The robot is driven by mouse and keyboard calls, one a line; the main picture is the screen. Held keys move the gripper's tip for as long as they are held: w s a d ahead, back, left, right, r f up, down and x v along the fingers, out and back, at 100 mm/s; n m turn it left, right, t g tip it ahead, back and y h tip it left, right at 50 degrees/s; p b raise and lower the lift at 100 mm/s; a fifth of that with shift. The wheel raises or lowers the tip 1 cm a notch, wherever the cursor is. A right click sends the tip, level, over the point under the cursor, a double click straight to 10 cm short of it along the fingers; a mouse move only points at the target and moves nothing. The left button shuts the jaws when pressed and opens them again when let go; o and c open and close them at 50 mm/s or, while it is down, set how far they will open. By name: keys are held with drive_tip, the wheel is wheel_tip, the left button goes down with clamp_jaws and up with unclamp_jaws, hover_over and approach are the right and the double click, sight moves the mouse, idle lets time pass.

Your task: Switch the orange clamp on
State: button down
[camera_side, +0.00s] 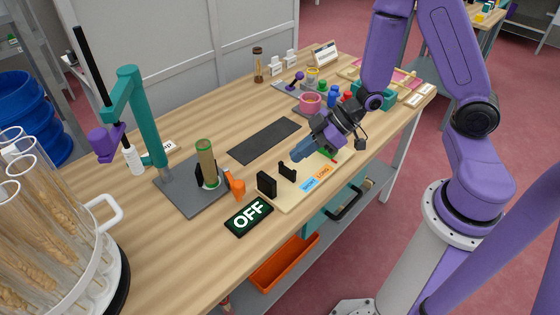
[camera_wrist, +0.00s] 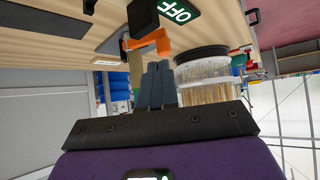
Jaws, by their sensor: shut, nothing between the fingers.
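The orange clamp (camera_side: 236,188) stands at the right edge of a grey base plate (camera_side: 178,199), beside an upright greenish-brown cylinder (camera_side: 206,160). It also shows in the wrist view (camera_wrist: 150,45), close to my fingertips in the picture. A dark sign (camera_side: 249,216) reading "OFF" lies in front of the clamp; part of it shows in the wrist view (camera_wrist: 178,10). My gripper (camera_side: 298,154) is shut and empty, pointing left toward the clamp from the right, above the pale board. The fingers (camera_wrist: 157,68) show together in the wrist view. A gap separates them from the clamp in the side view.
Black blocks (camera_side: 267,184) stand on the pale board between clamp and gripper. A teal stand (camera_side: 136,105) with a purple head rises at the left. A rack of glass tubes with wheat (camera_side: 50,230) fills the near left. A dark mat (camera_side: 265,140) lies flat behind.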

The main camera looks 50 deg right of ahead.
sight(273, 183)
drive_tip(key=x, duration=0.9)
drive_tip(key=shift+a+f, duration=0.15)
drive_tip(key=shift+w+a, duration=0.7)
drive_tip(key=shift+a, duration=0.3)
drive_tip(key=shift+w+a, duration=0.5)
drive_tip(key=shift+a, duration=0.2)
drive_tip(key=shift+a, duration=0.15)
